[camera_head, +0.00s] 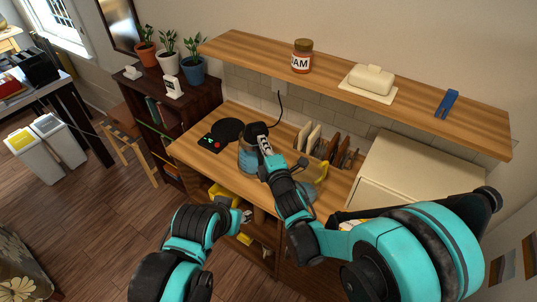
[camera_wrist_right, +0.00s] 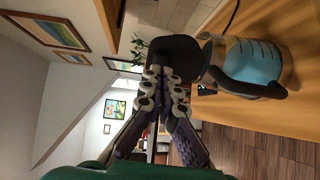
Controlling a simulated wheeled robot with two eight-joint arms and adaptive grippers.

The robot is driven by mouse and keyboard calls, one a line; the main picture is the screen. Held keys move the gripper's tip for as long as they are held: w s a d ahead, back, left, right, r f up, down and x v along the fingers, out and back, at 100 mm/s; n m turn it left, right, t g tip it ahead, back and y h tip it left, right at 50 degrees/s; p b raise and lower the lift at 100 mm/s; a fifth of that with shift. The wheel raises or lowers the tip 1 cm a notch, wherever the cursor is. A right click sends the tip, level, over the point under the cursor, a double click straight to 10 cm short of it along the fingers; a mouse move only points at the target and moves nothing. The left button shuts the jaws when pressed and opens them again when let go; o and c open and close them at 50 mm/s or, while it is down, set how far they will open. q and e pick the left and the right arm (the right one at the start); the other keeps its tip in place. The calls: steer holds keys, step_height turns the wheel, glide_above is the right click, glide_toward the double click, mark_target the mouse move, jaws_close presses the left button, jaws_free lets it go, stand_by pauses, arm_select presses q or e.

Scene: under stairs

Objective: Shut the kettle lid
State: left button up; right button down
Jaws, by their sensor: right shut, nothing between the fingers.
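The kettle (camera_head: 246,160) is a clear jug with blue-tinted contents, standing on the wooden counter beyond my right gripper. It also shows in the right wrist view (camera_wrist_right: 255,62), turned sideways, with a dark handle. Its dark lid (camera_wrist_right: 182,52) stands raised off the rim in that view; in the head view the lid (camera_head: 256,129) is partly covered by my gripper. My right gripper (camera_wrist_right: 168,72) is shut and empty, its fingertips in front of the lid; I cannot tell whether they touch it. My left gripper (camera_head: 241,213) is low before the counter's front edge, its fingers unclear.
A black hob (camera_head: 228,130) with lit controls lies left of the kettle. A rack (camera_head: 325,147) stands to the right, near a glass vessel with a yellow handle (camera_head: 321,170). A cream box-shaped appliance (camera_head: 400,165) fills the right end. A wooden shelf (camera_head: 335,78) overhangs the counter.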

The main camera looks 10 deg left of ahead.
steer(key=shift+x, duration=1.3)
steer(key=shift+r, duration=0.1)
steer(key=shift+w+a+r+g+p, duration=0.1)
steer(key=shift+g+p, duration=0.2)
steer(key=shift+p, duration=0.05)
